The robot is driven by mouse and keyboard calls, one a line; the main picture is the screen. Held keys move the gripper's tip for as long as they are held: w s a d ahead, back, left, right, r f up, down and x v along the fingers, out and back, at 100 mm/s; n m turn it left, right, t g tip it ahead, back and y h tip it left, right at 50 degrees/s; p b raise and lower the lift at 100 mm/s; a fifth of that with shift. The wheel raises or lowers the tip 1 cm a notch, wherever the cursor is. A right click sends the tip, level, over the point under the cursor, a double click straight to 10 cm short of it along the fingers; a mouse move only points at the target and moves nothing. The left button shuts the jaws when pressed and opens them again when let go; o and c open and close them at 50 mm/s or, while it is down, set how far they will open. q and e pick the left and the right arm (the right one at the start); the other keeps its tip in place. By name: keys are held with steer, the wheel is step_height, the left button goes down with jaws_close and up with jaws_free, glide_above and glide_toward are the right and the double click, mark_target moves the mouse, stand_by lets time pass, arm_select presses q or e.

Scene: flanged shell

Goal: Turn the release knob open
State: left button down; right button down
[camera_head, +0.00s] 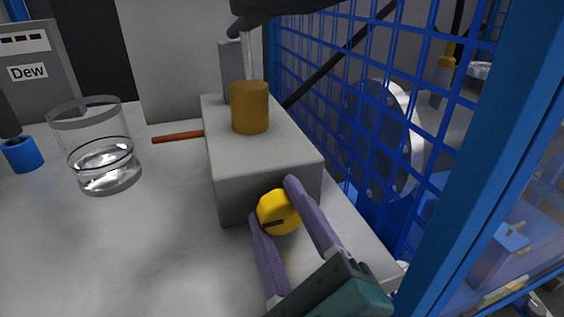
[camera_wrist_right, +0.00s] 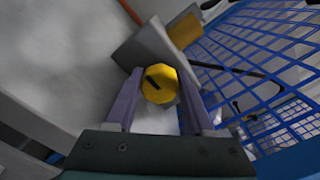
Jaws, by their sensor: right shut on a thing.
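The release knob (camera_head: 278,212) is yellow with a dark slot mark and sits on the front face of a grey block (camera_head: 262,170). In the head view the mark lies nearly level. My right gripper (camera_head: 276,205) has its two purple fingers on either side of the knob, shut on it. The knob also shows between the fingers in the right wrist view (camera_wrist_right: 160,84), with its mark slanting. My left gripper is not seen in either view.
A brown cylinder (camera_head: 250,107) stands on the block. A glass beaker (camera_head: 103,150) with clear liquid, a blue-ended item (camera_head: 22,155) and a box labelled "Dew" (camera_head: 36,70) stand to the left. A blue mesh fence (camera_head: 335,85) closes off the right.

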steer(key=shift+c, duration=1.4)
jaws_free()
